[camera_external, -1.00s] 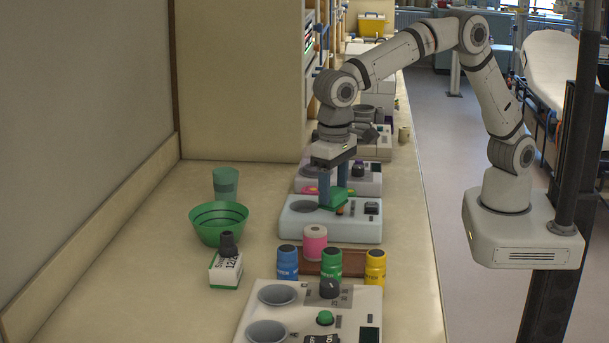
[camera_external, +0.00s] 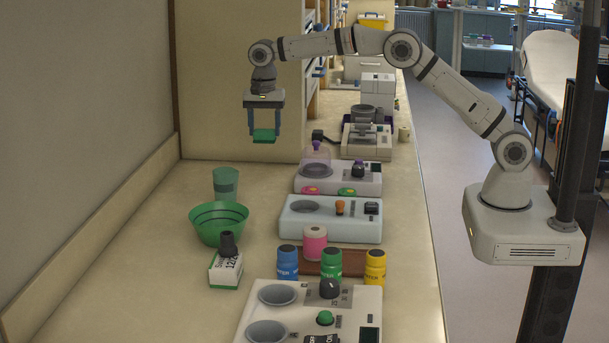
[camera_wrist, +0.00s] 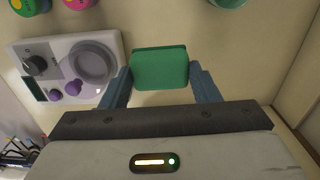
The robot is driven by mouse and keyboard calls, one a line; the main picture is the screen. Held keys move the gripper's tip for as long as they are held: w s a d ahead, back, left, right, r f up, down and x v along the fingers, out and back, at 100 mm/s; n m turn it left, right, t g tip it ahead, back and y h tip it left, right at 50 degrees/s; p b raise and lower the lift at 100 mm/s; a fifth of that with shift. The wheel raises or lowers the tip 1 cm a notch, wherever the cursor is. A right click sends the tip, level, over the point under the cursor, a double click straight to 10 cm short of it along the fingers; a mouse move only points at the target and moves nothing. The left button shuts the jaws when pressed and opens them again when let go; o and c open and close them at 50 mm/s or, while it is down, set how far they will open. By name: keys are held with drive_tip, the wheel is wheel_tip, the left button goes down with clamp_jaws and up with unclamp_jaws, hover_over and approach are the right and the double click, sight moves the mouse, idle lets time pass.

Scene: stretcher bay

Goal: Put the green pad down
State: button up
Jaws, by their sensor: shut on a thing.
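The green pad (camera_external: 264,135) is a small flat block held between the two blue-grey fingers of my gripper (camera_external: 264,128). My gripper points down and is shut on the pad, high above the back part of the counter. In the wrist view the pad (camera_wrist: 160,68) sits between the fingertips of my gripper (camera_wrist: 160,75), with the counter surface showing beyond it. The pad touches nothing but the fingers.
The counter (camera_external: 150,230) is bare at left. A green bowl (camera_external: 218,224) and green cup (camera_external: 226,184) stand near its middle. Pale devices (camera_external: 330,232) line the right side, with a pink roll (camera_external: 315,243) and several bottles in front.

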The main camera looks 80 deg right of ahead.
drive_tip(key=shift+d, duration=1)
wheel_tip(320, 180, down, 10)
drive_tip(key=shift+f+p, duration=0.2)
drive_tip(key=shift+p, duration=0.4)
drive_tip(key=shift+f+p, duration=0.4)
drive_tip(key=shift+f, duration=2.1)
drive_tip(key=o, duration=1)
drive_tip(key=shift+c, duration=0.2)
drive_tip(key=shift+r, duration=0.1)
